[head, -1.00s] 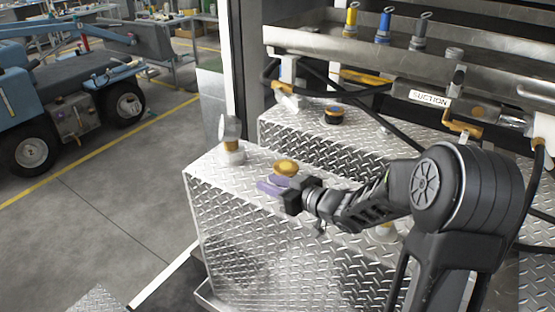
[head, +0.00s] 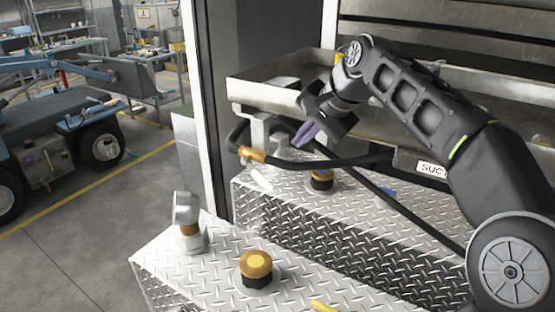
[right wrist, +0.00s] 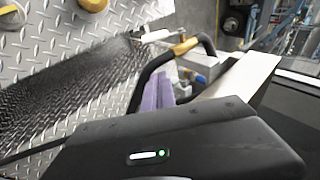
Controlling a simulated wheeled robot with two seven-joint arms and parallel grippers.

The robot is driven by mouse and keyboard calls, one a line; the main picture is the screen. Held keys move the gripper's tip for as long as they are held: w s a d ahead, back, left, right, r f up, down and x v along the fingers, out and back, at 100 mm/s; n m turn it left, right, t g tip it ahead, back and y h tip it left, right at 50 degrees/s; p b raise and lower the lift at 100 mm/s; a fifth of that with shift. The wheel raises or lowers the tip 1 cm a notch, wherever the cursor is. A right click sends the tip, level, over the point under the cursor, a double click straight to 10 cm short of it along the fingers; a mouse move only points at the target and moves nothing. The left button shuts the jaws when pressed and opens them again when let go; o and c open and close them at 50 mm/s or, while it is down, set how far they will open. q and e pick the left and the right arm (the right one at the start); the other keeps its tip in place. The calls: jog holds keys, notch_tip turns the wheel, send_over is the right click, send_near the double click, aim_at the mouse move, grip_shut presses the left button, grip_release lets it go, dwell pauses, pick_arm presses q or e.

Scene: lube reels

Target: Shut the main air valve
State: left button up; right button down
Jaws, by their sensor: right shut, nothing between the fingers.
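My right gripper (head: 302,138) has purple fingers, shut with nothing between them. It points down beside the black hose at the left end of the steel trough, and its fingers also show in the right wrist view (right wrist: 158,92). Left of the fingers, a grey block fitting (head: 262,128) sits under the trough, with a brass-coloured collar (head: 252,155) on the hose. A small white lever-like piece (head: 260,179) lies just below; it also shows in the right wrist view (right wrist: 152,36). No readable label marks the main air valve. My left gripper is out of view.
Yellow-topped black caps (head: 256,268) (head: 321,179) stand on the tread-plate tanks. A gauge-like fitting (head: 187,222) stands at the front left corner. The trough (head: 275,92) edge is close to my right gripper. A SUCTION label (head: 432,168) is partly hidden by my arm.

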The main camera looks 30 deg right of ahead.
jog(key=shift+s+a+r, duration=0.2)
jog(key=shift+s, duration=0.05)
jog(key=shift+w+f, duration=0.1)
send_near(256, 175)
jog(key=w+d+f, duration=0.3)
jog(key=d, duration=0.2)
jog(key=shift+w+a+f+p, duration=0.2)
jog(key=shift+a+f+p, duration=0.05)
jog(key=shift+a+f, duration=0.55)
jog(key=shift+w+a+f+p, duration=0.15)
jog(key=shift+a+f+p, duration=0.1)
jog(key=shift+a+f, duration=0.55)
